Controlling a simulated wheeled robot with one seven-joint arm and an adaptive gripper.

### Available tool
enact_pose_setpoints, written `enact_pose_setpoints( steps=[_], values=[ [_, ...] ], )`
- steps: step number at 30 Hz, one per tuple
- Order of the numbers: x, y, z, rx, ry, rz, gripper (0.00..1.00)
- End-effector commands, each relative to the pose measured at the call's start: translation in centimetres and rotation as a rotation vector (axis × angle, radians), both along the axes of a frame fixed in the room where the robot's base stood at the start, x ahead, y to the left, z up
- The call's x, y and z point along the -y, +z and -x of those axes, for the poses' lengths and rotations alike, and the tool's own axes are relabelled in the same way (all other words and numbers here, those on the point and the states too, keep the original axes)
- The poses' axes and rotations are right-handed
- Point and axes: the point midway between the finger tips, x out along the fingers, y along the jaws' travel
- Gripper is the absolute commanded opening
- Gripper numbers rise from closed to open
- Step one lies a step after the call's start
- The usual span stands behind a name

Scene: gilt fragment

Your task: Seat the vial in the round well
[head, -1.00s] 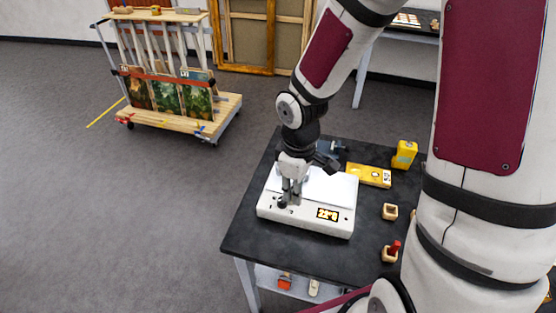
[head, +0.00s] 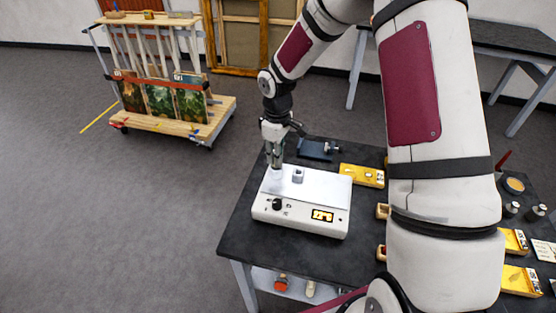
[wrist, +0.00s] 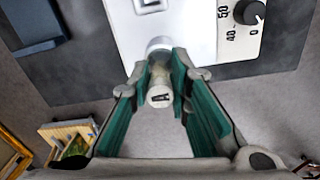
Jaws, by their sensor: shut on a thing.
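My gripper (head: 274,165) is above the left side of a white box-shaped device (head: 325,188) on the dark table. In the wrist view its green-padded fingers (wrist: 165,85) are shut on a pale vial (wrist: 160,97), whose near end faces the camera. The vial's far end is over or at a round grey well (wrist: 159,45) on the device's top. I cannot tell whether it is inside the well or just above it. In the head view the gripper hides most of the vial. A squarish grey fitting (head: 298,175) stands to the right of the gripper.
The device's front has a black knob (head: 278,204) and a lit display (head: 322,215). A dark blue object (head: 316,150) and a yellow box (head: 362,175) lie behind it. My arm hides part of the table's right side.

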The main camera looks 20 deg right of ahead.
Motion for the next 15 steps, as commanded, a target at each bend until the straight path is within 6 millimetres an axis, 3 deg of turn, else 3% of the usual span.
enact_pose_setpoints(
  steps=[4, 11, 12, 15],
  values=[
    [0.0, -1.8, 0.4, -0.009, -0.001, -0.001, 0.0],
    [0.0, -2.2, 0.4, -0.01, -0.002, 0.0, 0.0],
    [0.0, -2.2, 0.4, -0.01, -0.002, 0.0, 0.19],
    [0.0, -2.2, 0.4, -0.009, -0.001, -0.001, 0.37]
  ],
)
